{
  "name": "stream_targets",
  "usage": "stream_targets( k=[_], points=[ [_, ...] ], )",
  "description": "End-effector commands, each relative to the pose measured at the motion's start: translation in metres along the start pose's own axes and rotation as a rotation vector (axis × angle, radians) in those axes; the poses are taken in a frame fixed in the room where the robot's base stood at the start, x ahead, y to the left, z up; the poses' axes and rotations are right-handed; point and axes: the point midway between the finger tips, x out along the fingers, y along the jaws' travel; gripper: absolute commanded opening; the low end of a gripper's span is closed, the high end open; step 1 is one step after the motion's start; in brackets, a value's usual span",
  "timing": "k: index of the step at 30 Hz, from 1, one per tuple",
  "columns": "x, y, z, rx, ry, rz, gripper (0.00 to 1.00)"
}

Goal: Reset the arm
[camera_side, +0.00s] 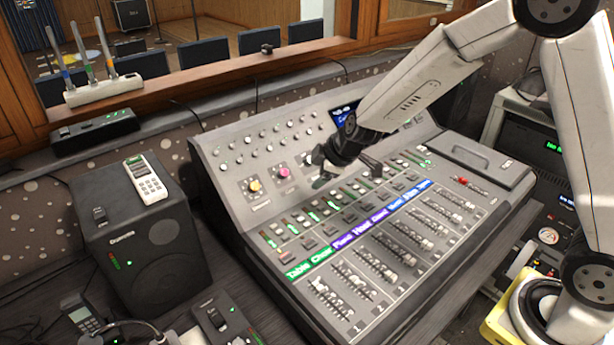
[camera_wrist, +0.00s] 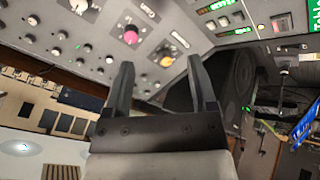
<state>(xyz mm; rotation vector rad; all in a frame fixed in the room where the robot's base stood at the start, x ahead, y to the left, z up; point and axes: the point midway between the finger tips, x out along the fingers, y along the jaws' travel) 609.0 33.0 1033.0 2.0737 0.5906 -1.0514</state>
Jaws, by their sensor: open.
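My gripper (camera_side: 322,172) hangs above the upper part of the grey mixing console (camera_side: 480,243), to the right of the pink knob. In the wrist view my gripper (camera_wrist: 160,80) shows two dark fingers spread apart with nothing between them. The console's faders (camera_side: 380,262) stand in several columns below a strip of green, purple and blue labels (camera_side: 360,228). The pink knob (camera_side: 285,172) and the yellow knob (camera_side: 254,185) sit on the sloped panel; the pink knob (camera_wrist: 131,37) also shows beyond the fingers in the wrist view.
A black speaker (camera_side: 150,260) stands left of the console with a white remote (camera_side: 146,178) on top. A wooden window ledge (camera_side: 215,70) runs behind. A rack with a gauge (camera_side: 548,236) is at the right. The space around my gripper above the console looks clear.

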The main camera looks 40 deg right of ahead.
Motion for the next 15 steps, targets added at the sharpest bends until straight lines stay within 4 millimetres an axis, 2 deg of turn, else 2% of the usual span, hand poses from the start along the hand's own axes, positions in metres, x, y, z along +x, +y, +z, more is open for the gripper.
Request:
stream_targets(
  k=[15],
  points=[
    [-0.066, -0.061, 0.059, 0.449, -0.144, -0.113, 0.73]
  ],
)
